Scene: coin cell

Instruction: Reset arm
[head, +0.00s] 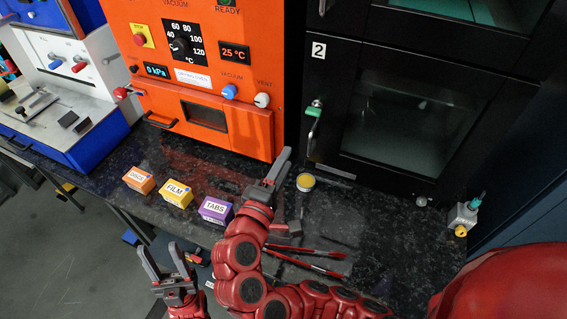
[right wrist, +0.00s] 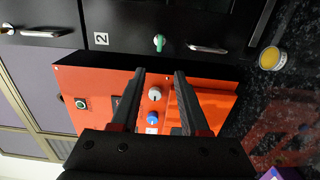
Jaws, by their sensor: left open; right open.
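My right gripper (head: 268,172) is above the dark counter, in front of the orange vacuum oven (head: 228,125). Its jaws are open with nothing between them. In the right wrist view the two dark fingers (right wrist: 158,78) stand apart, with the oven's orange front (right wrist: 90,85) behind them. My left gripper (head: 161,250) is low at the counter's front edge, pointing up in the picture. Its jaws are open and empty. My right arm crosses the counter and hides part of it.
Boxes labelled DISCS (head: 139,181), FILM (head: 174,194) and TABS (head: 215,210) stand left of my right gripper. A small yellow-topped jar (head: 306,182) is close on its right. Red-handled tools (head: 320,262) lie beside my right arm. A black cabinet (head: 400,120) stands behind.

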